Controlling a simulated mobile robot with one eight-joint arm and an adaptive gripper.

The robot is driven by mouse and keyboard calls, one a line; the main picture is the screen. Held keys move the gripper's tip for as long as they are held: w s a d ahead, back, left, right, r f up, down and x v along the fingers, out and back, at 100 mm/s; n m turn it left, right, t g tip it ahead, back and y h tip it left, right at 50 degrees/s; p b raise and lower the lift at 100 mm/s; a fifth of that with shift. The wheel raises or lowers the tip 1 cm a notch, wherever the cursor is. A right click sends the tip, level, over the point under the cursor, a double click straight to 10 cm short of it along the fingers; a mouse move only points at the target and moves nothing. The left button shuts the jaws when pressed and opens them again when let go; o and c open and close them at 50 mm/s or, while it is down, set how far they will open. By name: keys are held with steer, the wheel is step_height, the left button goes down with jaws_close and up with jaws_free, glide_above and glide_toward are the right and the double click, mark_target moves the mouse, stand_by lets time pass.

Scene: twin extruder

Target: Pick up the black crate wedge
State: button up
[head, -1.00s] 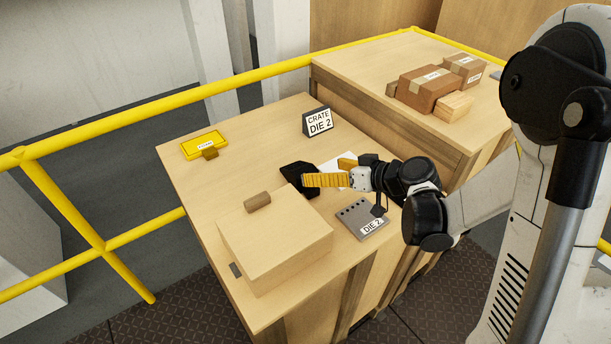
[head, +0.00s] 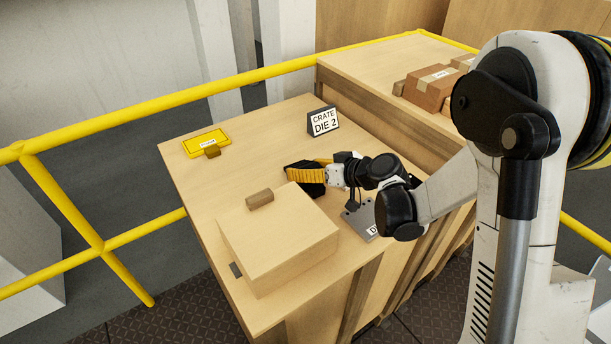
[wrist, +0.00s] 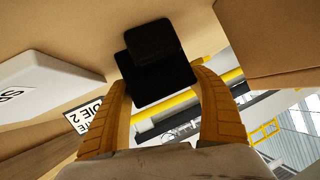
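The black crate wedge (head: 312,189) lies on the crate top behind the cardboard box, partly hidden by my gripper. In the wrist view the wedge (wrist: 158,62) is a dark stepped block at the fingertips. My gripper (head: 303,172) has yellow fingers, which are spread apart around the wedge's near end. The wrist view shows the gripper (wrist: 160,85) with one finger on each side; whether either finger touches the wedge cannot be told.
A cardboard box (head: 280,240) with a small brown block (head: 259,198) stands close in front. A grey die plate (head: 357,222) lies beside my wrist. The CRATE DIE 2 sign (head: 323,121) stands behind.

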steer(key=c, duration=0.6)
steer(key=shift+c, duration=0.2)
steer(key=shift+r, duration=0.1)
